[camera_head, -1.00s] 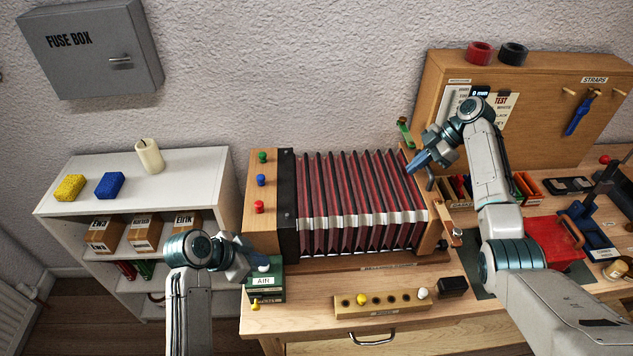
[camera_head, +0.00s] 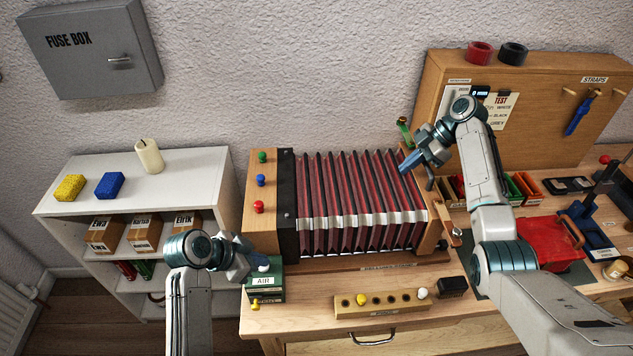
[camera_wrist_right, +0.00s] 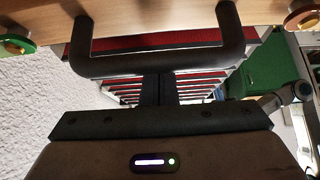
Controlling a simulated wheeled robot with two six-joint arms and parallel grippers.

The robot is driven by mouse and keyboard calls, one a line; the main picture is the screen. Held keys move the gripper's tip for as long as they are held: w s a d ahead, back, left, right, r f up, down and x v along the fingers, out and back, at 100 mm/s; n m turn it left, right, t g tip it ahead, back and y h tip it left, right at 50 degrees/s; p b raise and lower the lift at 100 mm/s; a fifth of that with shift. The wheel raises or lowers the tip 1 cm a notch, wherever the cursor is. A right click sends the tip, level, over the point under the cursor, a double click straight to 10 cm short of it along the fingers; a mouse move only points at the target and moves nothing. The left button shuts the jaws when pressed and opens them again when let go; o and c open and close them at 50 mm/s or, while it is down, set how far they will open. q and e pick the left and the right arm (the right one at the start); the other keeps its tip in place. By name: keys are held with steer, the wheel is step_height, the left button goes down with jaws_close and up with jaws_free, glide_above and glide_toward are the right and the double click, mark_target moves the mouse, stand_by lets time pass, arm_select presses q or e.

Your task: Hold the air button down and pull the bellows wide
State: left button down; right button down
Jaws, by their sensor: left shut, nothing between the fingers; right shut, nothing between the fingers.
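The accordion's pleated dark red bellows (camera_head: 360,205) stand partly spread between a wooden left end with green, blue and red buttons (camera_head: 260,180) and a wooden right end (camera_head: 427,240). A green box labelled AIR (camera_head: 264,283) stands at the front left, with a white knob (camera_head: 264,266) on top. My left gripper (camera_head: 254,267) is shut and empty beside the knob; I cannot tell whether it presses it. My right gripper (camera_head: 405,167) is shut and empty at the right end. In the right wrist view its dark finger (camera_wrist_right: 158,90) reaches under a dark handle (camera_wrist_right: 160,64); contact is unclear.
A wooden strip with several holes and knobs (camera_head: 382,302) and a black block (camera_head: 453,287) lie in front. The strap rack (camera_head: 545,105) stands behind right, and a red case (camera_head: 545,240) lies at right. A white shelf (camera_head: 195,180) stands at left.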

step_height(320, 180, up, 7)
stand_by(0.7)
